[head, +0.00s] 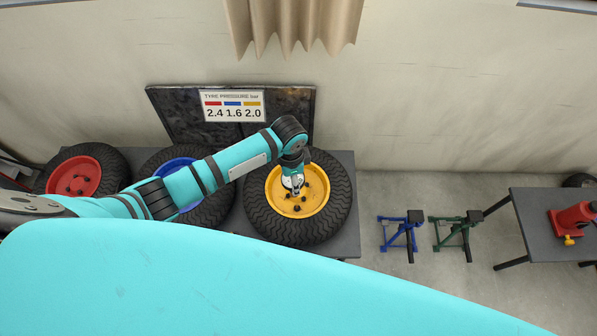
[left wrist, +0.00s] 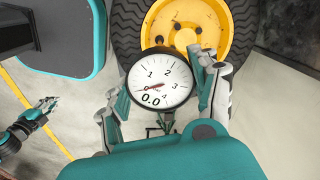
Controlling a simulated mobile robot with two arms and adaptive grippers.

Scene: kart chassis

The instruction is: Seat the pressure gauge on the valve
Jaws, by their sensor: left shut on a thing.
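The pressure gauge (left wrist: 160,82) has a round white dial with a black rim, and its display reads 0.0. My left gripper (left wrist: 163,92) is shut on it, with one finger on each side. In the head view my left gripper (head: 293,186) is over the yellow wheel's hub. The yellow wheel (head: 315,184) with its black tyre lies on the bench, and it also shows beyond the gauge in the left wrist view (left wrist: 212,20). I cannot make out the valve. My right gripper (left wrist: 42,112) shows small at the left of the left wrist view; its opening is unclear.
A blue wheel (head: 172,167) and a red wheel (head: 75,178) lie left on the same bench (head: 347,238). A tyre pressure sign (head: 234,106) reads 2.4, 1.6, 2.0. Blue (head: 400,232) and green (head: 453,235) stands are on the floor, before a table (head: 530,225) with a red jack (head: 572,219).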

